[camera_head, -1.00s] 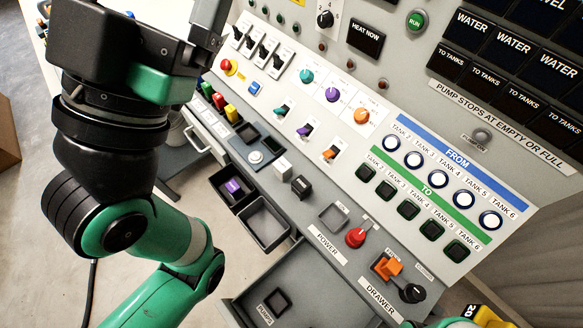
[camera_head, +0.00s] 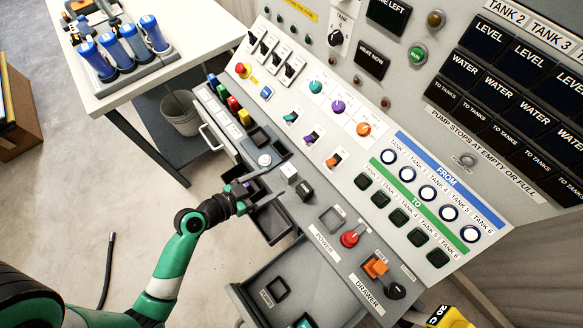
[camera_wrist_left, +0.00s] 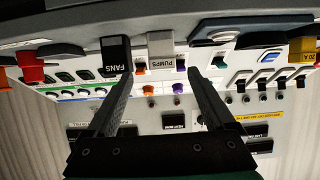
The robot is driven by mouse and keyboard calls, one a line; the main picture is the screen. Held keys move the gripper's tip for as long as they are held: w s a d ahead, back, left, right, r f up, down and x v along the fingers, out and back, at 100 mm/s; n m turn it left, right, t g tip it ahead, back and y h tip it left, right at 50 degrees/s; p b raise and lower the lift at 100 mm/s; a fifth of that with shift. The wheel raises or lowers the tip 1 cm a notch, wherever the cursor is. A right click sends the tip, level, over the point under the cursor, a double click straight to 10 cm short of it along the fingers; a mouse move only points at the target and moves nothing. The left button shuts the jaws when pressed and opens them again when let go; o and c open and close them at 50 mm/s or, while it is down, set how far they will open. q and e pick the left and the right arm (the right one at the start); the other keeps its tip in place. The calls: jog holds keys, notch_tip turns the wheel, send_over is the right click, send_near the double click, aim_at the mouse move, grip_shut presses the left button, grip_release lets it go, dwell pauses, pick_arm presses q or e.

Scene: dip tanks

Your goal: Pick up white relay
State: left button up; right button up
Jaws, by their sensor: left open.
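The white relay (camera_head: 289,172) is a small block standing on the console's lower ledge, beside a black relay (camera_head: 305,190). In the left wrist view the white relay (camera_wrist_left: 161,48) reads PUMPS and the black one (camera_wrist_left: 116,52) reads FANS. My left gripper (camera_head: 278,184) is open just left of the white relay in the head view. In the wrist view the open left gripper (camera_wrist_left: 160,75) points at the white relay, which shows between and beyond the fingertips. I cannot tell how much gap remains. My right gripper is not in view.
A dark tray (camera_head: 284,229) lies below the left gripper. An open grey drawer (camera_head: 252,291) is at the bottom. A red knob (camera_head: 348,239) and orange switch (camera_head: 375,267) stand to the right. A white table (camera_head: 150,82) with blue-capped items is at upper left.

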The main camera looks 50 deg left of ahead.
aim_at(285, 175)
pick_arm(q)
jog(key=b+x, duration=0.1)
jog(key=x, duration=0.5)
jog(key=shift+r, duration=0.1)
jog(key=shift+a+r+b+x, duration=0.1)
jog(key=shift+r+b+x, duration=0.05)
jog(key=shift+x, duration=0.75)
jog(key=shift+a+r+b+x, duration=0.1)
jog(key=shift+b+x, duration=0.1)
jog(key=shift+x, duration=0.7)
jog(key=shift+r+b+x, duration=0.15)
jog(key=shift+x, duration=0.75)
jog(key=shift+w, duration=0.1)
grip_shut()
